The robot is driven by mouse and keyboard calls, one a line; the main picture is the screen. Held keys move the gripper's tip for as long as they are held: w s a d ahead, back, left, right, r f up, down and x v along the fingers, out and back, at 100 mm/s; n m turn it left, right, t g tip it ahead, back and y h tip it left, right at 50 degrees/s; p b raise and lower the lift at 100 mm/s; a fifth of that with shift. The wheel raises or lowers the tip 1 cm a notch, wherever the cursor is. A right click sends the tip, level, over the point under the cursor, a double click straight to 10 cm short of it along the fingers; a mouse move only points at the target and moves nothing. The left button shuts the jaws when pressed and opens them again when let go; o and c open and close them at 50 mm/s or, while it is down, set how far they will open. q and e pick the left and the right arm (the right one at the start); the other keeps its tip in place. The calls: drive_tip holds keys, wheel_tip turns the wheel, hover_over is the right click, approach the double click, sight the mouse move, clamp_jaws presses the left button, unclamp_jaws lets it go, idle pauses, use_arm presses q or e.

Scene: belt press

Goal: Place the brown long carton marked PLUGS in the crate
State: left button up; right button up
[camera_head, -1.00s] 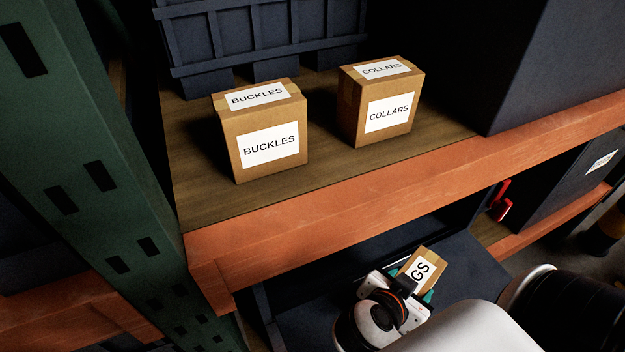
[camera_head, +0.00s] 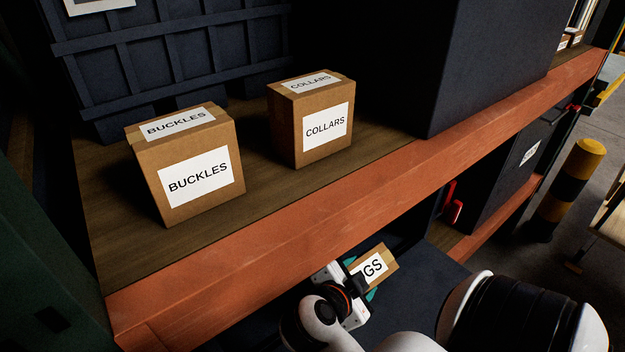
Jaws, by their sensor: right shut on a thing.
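The brown carton (camera_head: 382,259) shows only the end of its label, "GS", at the lower middle of the head view. My right gripper (camera_head: 361,277) is shut on it, with teal finger pads at its sides. The gripper hides the rest of the carton. They are below and in front of the orange shelf beam. A dark surface lies beneath and beside the carton; I cannot tell whether it is part of the crate. My left gripper is not in view.
A BUCKLES carton (camera_head: 188,165) and a COLLARS carton (camera_head: 313,121) stand on the wooden shelf (camera_head: 262,177) above the orange beam (camera_head: 290,245). A dark slatted container (camera_head: 180,55) stands behind them. A yellow and black post (camera_head: 571,187) stands at the right.

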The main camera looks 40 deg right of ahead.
drive_tip(key=w+f, duration=0.1)
drive_tip(key=w, duration=0.2)
drive_tip(key=w+d+f, duration=0.1)
drive_tip(key=w+f, duration=0.1)
drive_tip(key=w, duration=0.2)
drive_tip(key=w+f+p, duration=0.1)
drive_tip(key=w+f, duration=0.1)
drive_tip(key=w, duration=0.1)
drive_tip(key=shift+w+d, duration=0.2)
drive_tip(key=shift+w, duration=0.1)
drive_tip(key=w+n+g+p, duration=0.1)
drive_tip(key=p, duration=0.1)
drive_tip(key=w+r+n+g+p, duration=0.1)
drive_tip(key=w+g+p, duration=0.1)
drive_tip(key=shift+w+d+r+n+y, duration=0.1)
drive_tip(key=shift+d+r+n+y, duration=0.1)
drive_tip(key=shift+n+y, duration=0.1)
drive_tip(key=shift+w+n+g, duration=0.3)
drive_tip(key=shift+g, duration=0.1)
drive_tip(key=shift+s+f, duration=0.2)
drive_tip(key=shift+f, duration=0.9)
drive_tip(key=shift+a+f, duration=0.1)
drive_tip(key=shift+f, duration=0.05)
drive_tip(key=o, duration=1.3)
